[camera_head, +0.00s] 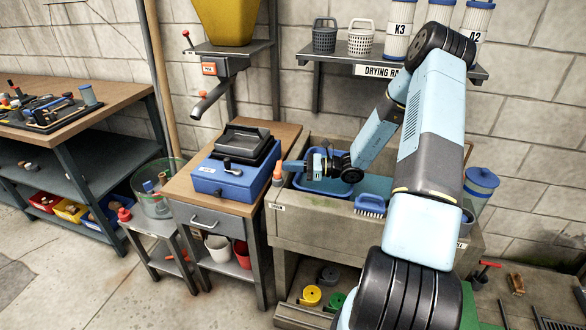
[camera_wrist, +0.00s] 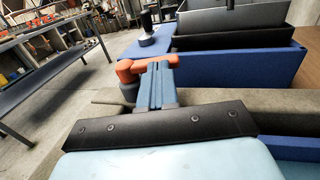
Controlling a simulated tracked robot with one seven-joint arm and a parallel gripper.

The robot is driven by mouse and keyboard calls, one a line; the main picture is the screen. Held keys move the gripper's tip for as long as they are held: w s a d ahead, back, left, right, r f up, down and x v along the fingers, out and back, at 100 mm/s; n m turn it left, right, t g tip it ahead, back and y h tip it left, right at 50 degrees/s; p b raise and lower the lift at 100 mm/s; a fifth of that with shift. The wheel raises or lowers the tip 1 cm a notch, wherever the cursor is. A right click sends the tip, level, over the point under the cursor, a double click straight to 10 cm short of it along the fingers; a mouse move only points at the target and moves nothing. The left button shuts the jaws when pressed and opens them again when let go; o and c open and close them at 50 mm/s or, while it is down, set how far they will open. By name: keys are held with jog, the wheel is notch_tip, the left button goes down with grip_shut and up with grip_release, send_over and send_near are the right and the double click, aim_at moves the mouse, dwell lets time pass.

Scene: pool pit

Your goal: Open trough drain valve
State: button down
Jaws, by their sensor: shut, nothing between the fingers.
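The concrete trough (camera_head: 340,236) stands right of centre in the head view, with water and a blue tub (camera_head: 318,186) in it. An orange valve handle on a grey stem (camera_head: 278,174) stands at the trough's left rim, above a small label. The same handle (camera_wrist: 131,68) shows in the wrist view, extending sideways behind my fingertips. My gripper (camera_head: 286,165) is shut and empty, its blue fingers (camera_wrist: 158,70) pointing left at the handle. The fingertips overlap the orange bar in the wrist view; I cannot tell whether they touch it. The drain outlet is not clear.
A blue box with a black top (camera_head: 236,168) sits on the wooden-topped stand (camera_head: 190,187) just left of the trough. A blue brush (camera_head: 370,206) lies on the trough's front rim. A shelf (camera_head: 330,59) with baskets and filter cartridges hangs above.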

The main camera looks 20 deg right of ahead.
aim_at(280, 161)
jog(key=n+g, duration=0.1)
jog(key=g, duration=0.1)
jog(key=w+a+n+g+y, duration=0.1)
jog(key=g, duration=0.1)
jog(key=shift+w+n, duration=0.2)
jog(key=shift+n, duration=0.2)
jog(key=g, duration=0.1)
jog(key=n+g, duration=0.2)
jog(key=g, duration=0.1)
jog(key=shift+w+a, duration=0.7)
jog(key=shift+a, duration=0.3)
jog(key=w+d, duration=0.5)
jog(key=d, duration=0.8)
